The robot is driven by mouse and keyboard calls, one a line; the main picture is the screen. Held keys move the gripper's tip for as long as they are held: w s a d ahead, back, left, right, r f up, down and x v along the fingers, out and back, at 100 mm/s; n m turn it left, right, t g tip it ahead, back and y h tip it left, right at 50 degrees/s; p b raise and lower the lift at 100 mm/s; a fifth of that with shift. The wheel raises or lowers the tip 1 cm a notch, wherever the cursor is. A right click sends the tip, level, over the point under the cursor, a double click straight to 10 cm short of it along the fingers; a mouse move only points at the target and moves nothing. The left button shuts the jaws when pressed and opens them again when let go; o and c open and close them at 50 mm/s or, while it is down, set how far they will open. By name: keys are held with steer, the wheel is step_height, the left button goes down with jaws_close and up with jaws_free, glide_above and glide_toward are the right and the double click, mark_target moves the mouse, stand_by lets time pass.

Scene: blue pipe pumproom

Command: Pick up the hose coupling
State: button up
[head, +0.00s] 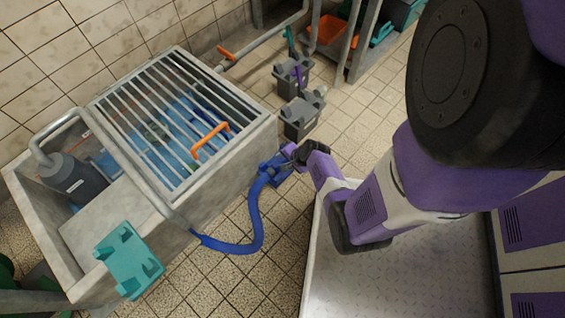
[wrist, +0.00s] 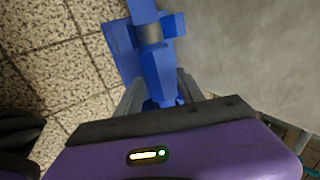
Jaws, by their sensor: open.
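The blue hose coupling (head: 270,174) is at the upper end of a blue hose (head: 256,222), beside the right wall of the concrete trough. In the wrist view the coupling (wrist: 150,62) has blue lugs and a grey band. My gripper (head: 287,160) is at the coupling in the head view. In the wrist view my gripper (wrist: 160,92) is open, with one grey finger on each side of the coupling's near part. Whether the fingers touch it cannot be told. Part of the coupling is hidden behind the gripper body.
The concrete trough (head: 232,168) has a metal grate on top with an orange handle (head: 209,138). A teal bracket (head: 128,262) is at its front corner. Grey pump-like units (head: 302,118) stand on the tiled floor behind the gripper. Open floor lies below the hose.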

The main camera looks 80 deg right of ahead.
mark_target(284, 161)
steer(key=shift+w+d+f, duration=0.1)
steer(key=shift+w+f, duration=0.1)
steer(key=shift+f, duration=0.25)
jaws_close()
steer(key=shift+r, duration=0.1)
step_height(284, 161, up, 19)
steer(key=p, duration=1.1)
steer(key=s+d+r+b, duration=0.1)
steer(key=s+d+b, duration=0.1)
steer(key=d, duration=0.8)
